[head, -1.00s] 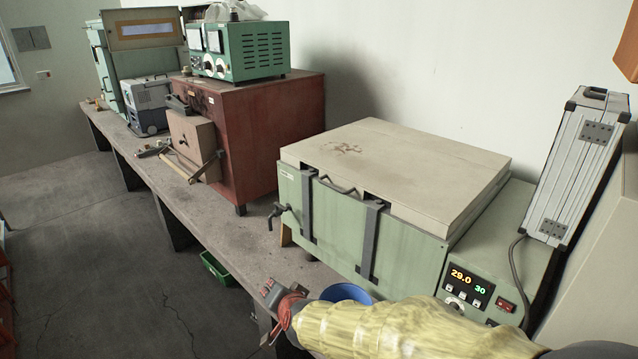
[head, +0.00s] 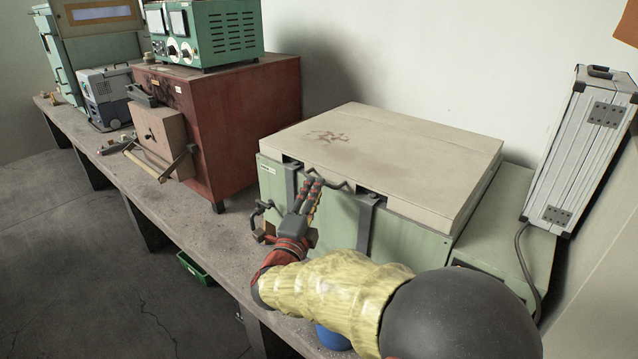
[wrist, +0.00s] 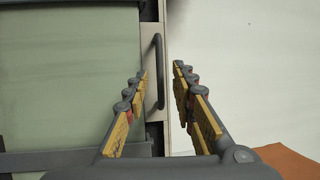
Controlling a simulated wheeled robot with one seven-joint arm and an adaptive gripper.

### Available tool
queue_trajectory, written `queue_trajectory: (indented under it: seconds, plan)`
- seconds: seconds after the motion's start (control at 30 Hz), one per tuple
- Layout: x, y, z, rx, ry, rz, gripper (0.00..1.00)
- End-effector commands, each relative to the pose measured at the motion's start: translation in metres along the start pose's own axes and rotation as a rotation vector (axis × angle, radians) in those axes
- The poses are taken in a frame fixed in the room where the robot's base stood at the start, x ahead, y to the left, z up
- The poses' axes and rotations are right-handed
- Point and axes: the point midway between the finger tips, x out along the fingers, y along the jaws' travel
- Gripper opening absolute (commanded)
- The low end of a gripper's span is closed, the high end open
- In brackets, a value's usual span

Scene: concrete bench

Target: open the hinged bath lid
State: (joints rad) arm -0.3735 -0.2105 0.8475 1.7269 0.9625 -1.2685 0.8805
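The bath is a green box (head: 410,238) with a closed cream lid (head: 420,150) on top. A dark bar handle (head: 338,184) sits at the lid's front edge; it also shows upright in the wrist view (wrist: 161,68). My gripper (head: 314,184) is at the bath's front, near the handle, and hides part of it in the head view. In the wrist view my gripper (wrist: 160,72) is open, with the handle seen between its fingers, nearer the left one. I cannot tell whether a finger touches it.
Two dark straps (head: 367,235) run down the bath's front. A dark crank (head: 262,210) is at its left corner. A red-brown box (head: 240,130) stands to the left, a silver case (head: 580,145) to the right. A blue round thing (head: 333,338) lies below my arm.

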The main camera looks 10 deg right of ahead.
Motion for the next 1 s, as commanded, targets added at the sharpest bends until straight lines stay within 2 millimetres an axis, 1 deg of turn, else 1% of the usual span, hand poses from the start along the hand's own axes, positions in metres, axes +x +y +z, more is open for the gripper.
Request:
queue_trajectory:
  seconds: [0.03,0.1,0.2,0.33,0.47,0.67,1.0]
  plan:
    - [0.009,0.002,-0.001,0.000,0.004,0.000,0.26]
    - [0.019,0.002,-0.001,-0.002,0.002,0.000,0.26]
    - [0.032,0.002,0.000,-0.001,0.001,0.000,0.26]
    - [0.043,0.001,0.000,-0.003,0.000,0.000,0.26]
    - [0.046,0.001,0.001,-0.003,-0.002,0.001,0.26]
    - [0.047,0.000,0.001,-0.003,-0.002,0.001,0.26]
    - [0.046,0.000,0.000,-0.003,-0.002,0.001,0.07]
